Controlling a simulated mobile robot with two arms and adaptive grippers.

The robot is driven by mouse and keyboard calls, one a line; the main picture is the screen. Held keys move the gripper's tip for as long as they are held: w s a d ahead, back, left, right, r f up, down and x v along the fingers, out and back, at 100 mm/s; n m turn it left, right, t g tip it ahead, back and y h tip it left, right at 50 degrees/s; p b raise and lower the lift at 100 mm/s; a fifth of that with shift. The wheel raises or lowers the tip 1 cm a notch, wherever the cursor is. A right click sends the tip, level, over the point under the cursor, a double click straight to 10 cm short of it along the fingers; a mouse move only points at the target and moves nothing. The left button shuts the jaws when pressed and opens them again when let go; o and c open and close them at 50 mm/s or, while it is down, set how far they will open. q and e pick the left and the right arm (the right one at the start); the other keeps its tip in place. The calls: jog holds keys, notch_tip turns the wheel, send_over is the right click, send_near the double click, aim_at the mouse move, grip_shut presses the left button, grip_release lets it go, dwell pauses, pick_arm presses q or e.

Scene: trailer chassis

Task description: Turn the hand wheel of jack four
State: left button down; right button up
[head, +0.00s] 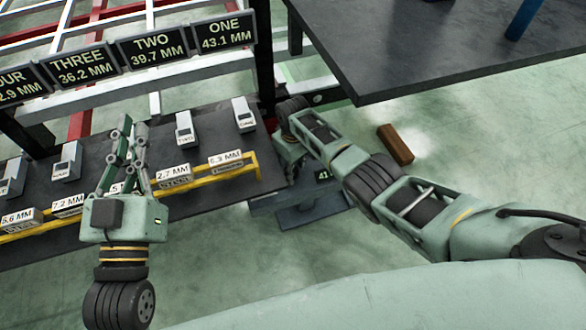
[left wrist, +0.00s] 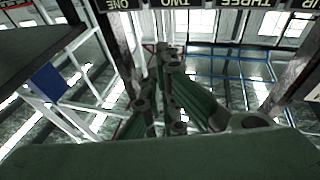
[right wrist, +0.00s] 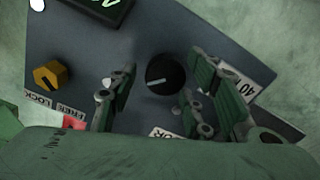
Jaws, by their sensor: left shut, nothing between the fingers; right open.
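A dark panel (right wrist: 215,60) fills much of the right wrist view. It carries a round black knob (right wrist: 165,73) with a pale pointer line; I cannot tell whether this is jack four's hand wheel. A yellow knob (right wrist: 50,75) sits near LOCK and FREE labels. My right gripper (right wrist: 160,80) is open, its fingers on either side of the black knob in this view; contact cannot be told. In the head view my right arm hides most of that gripper. My left gripper (head: 132,124) is shut and empty above the dark bench. The FOUR sign (head: 20,86) is cut by the left edge.
Signs THREE (head: 83,65), TWO (head: 152,48) and ONE (head: 217,34) show millimetre readings. Small gauges and a yellow rail (head: 215,172) line the dark bench (head: 205,195). A dark table (head: 440,50) stands at upper right. A brown block (head: 395,145) lies on the floor.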

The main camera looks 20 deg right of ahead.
pick_arm(q)
jog(key=shift+s+r+t+h, duration=0.15)
jog(key=shift+r+t, duration=0.1)
jog(key=shift+r, duration=0.2)
jog(key=shift+s+r+t+h, duration=0.15)
jog(key=shift+r+t, duration=0.1)
jog(key=shift+r, duration=0.2)
pick_arm(e)
jog(key=shift+f, duration=0.25)
